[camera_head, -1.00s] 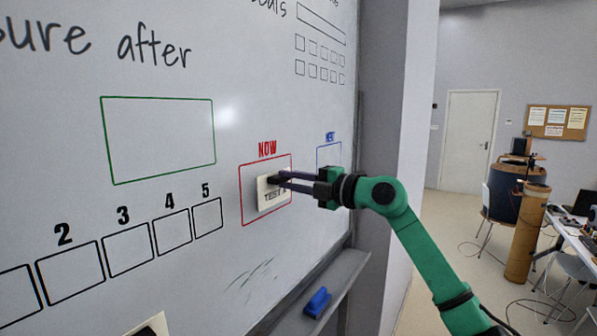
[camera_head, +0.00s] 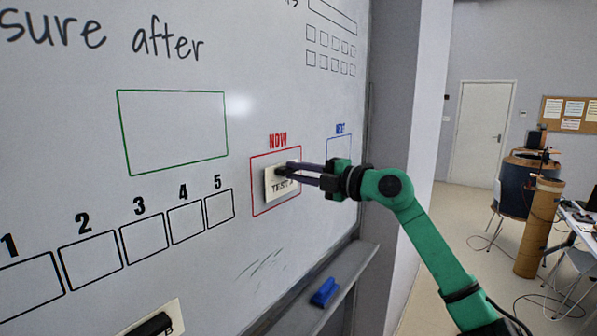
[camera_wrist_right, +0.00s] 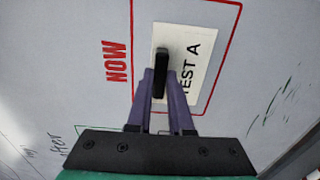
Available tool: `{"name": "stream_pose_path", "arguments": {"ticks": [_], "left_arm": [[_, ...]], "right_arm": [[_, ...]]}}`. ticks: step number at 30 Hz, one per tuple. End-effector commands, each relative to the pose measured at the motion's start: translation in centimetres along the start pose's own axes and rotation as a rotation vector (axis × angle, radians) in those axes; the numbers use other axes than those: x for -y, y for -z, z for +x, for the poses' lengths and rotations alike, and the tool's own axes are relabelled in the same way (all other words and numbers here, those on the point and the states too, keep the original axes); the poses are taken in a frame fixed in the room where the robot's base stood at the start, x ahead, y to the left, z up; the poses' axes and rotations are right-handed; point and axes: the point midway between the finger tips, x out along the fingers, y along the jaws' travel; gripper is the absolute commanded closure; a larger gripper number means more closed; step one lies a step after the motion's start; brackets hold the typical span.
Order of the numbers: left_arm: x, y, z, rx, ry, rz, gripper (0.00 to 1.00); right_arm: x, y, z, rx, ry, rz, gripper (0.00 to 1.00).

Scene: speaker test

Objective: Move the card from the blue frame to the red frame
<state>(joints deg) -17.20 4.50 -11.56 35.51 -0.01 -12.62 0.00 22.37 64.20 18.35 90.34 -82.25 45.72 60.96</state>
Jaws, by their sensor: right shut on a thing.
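The card (camera_head: 270,190), white with "TEST A" on it and a black handle (camera_wrist_right: 161,50), is upright at the whiteboard inside the red frame (camera_head: 251,187) marked "NOW". The wrist view also shows the card (camera_wrist_right: 202,75) within the red outline (camera_wrist_right: 223,60). My right gripper (camera_head: 283,171) is shut on the card's handle, reaching in from the right. Whether the card lies flat on the board cannot be told. The blue frame (camera_head: 339,137) marked "NEXT" is to the right, partly hidden behind my right gripper; its visible part is empty. My left gripper is out of view.
A second card (camera_head: 172,322) with a black handle is at the bottom edge, partly cut off. A green rectangle (camera_head: 121,130) and a row of numbered boxes (camera_head: 144,237) are empty.

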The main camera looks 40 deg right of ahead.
Motion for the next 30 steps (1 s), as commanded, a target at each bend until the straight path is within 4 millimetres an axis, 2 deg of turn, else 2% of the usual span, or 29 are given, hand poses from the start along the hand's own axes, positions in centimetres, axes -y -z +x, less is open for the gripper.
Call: {"name": "stream_pose_path", "arguments": {"ticks": [25, 26, 28, 30], "left_arm": [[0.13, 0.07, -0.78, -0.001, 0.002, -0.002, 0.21], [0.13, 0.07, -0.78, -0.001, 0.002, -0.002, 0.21], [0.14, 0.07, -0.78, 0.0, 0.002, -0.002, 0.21], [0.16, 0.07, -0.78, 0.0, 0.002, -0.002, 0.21]], "right_arm": [[-0.03, -0.02, 0.66, 0.0, -0.001, 0.001, 1.0], [-0.03, -0.02, 0.66, 0.0, -0.001, 0.0, 0.73], [-0.04, -0.02, 0.65, 0.0, -0.001, 0.0, 0.47], [-0.04, -0.02, 0.65, 0.0, -0.001, 0.0, 0.46]]}}
